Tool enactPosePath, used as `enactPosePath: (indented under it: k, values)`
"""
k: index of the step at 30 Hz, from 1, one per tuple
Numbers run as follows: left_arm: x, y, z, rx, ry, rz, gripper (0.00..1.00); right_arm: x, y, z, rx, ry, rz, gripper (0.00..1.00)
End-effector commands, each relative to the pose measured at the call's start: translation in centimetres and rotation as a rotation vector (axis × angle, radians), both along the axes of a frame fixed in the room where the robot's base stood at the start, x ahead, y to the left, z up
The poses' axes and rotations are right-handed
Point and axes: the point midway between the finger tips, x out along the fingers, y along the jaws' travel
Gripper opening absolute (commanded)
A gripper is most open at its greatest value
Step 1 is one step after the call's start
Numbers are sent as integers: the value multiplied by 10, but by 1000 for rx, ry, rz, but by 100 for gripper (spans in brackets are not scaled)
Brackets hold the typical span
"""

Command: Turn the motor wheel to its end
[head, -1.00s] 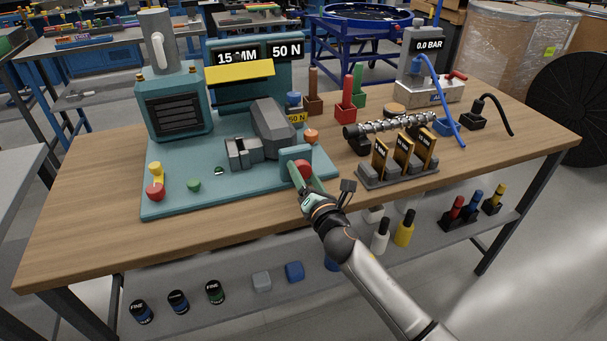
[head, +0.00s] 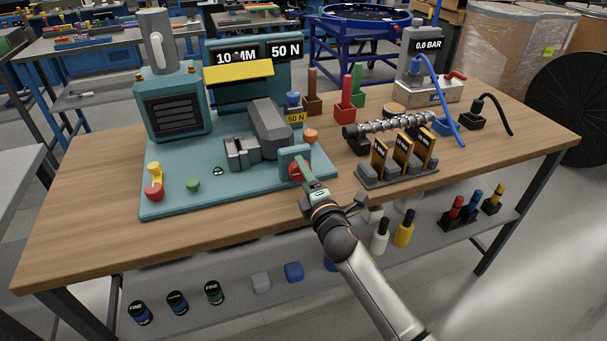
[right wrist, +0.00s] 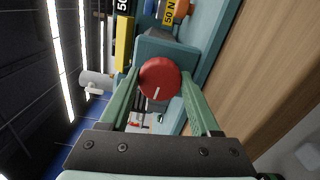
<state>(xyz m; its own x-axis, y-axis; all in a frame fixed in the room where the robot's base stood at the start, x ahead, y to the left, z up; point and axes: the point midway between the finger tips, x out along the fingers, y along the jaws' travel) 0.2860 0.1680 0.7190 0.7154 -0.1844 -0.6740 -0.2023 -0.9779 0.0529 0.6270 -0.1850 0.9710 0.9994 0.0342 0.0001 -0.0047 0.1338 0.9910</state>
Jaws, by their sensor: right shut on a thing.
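The motor wheel is a red round knob with a white mark, on a teal block at the front right of the teal machine (head: 240,197). In the right wrist view the red wheel (right wrist: 160,79) sits between my two green fingers, its white mark pointing down and slightly left. My right gripper (head: 301,171) is shut on the wheel, which also shows partly behind the fingers in the head view (head: 294,172). The machine's displays (head: 238,57) read 10 MM and 50 N. My left gripper is not in view.
A rack of labelled 10 MM-like plates (head: 398,176) stands right of the wheel, with a metal screw (head: 400,123) behind it. The table's front left is bare.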

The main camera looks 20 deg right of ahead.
Motion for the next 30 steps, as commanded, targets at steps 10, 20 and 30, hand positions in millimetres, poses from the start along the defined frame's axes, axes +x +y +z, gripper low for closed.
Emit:
enactPosePath:
  k: [10, 20, 30]
  values:
    - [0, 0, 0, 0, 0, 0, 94, 0, 1, -1, 52, 4, 1, 8]
    - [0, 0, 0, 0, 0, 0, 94, 0, 1, -1, 51, 4, 1, 66]
    - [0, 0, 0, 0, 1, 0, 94, 0, 0, -1, 49, 3, 0, 94]
